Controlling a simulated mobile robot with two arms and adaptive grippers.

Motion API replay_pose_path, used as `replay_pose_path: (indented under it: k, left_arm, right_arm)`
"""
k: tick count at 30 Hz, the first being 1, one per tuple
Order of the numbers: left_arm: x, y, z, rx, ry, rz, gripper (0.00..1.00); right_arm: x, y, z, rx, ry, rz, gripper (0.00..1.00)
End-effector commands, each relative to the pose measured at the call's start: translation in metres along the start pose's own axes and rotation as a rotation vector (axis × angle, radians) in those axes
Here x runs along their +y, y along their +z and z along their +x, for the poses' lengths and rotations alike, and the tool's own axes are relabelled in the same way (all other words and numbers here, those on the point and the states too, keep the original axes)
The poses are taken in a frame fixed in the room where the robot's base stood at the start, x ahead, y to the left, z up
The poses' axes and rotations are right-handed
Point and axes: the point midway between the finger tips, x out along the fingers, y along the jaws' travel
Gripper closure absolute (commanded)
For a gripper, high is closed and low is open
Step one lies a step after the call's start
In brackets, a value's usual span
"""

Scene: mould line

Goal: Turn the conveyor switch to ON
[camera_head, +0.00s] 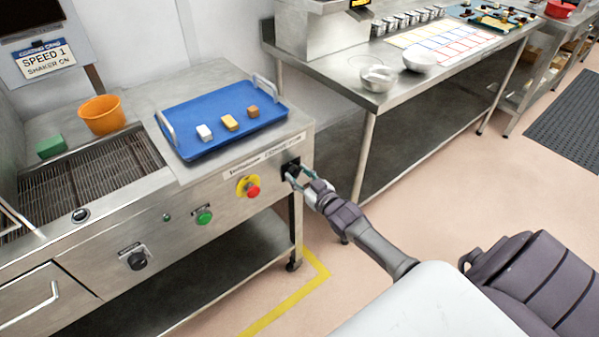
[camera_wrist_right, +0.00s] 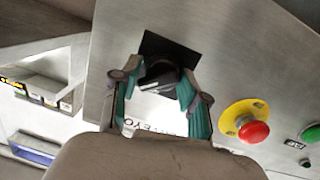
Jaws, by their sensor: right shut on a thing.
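The conveyor switch is a black rotary knob (camera_wrist_right: 158,76) on a dark square plate (camera_wrist_right: 168,47) on the steel front panel. In the head view the plate (camera_head: 290,166) is near the panel's right end. My right gripper (camera_wrist_right: 160,92) is shut on the knob, with teal fingers on both sides of it. In the head view my right gripper (camera_head: 291,176) reaches the plate from the right and hides most of the knob. Part of the printed label below it is hidden by the gripper. My left gripper is not in view.
A red emergency button (camera_head: 253,191) on a yellow disc and a green button (camera_head: 204,217) lie left of the switch. Another black knob (camera_head: 137,260) is farther left. A blue tray (camera_head: 190,150) with three small blocks sits on top. A steel table (camera_head: 400,95) stands to the right.

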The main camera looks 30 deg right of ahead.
Motion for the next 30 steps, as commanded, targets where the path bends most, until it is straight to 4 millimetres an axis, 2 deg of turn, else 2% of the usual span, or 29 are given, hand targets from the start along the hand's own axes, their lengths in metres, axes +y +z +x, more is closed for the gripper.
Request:
replay_pose_path:
  k: [1, 15, 30]
  left_arm:
    - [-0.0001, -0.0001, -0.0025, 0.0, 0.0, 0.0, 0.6]
    - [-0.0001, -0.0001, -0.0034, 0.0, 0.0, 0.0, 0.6]
    - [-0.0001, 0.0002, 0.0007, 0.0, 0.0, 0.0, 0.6]
  right_arm:
    - [-0.0054, 0.0051, -0.002, -0.016, -0.012, 0.045, 0.9]
    - [-0.0053, 0.005, -0.0013, -0.04, -0.048, 0.46, 0.9]
    - [-0.0055, 0.0029, -0.001, -0.05, -0.069, 0.684, 0.9]
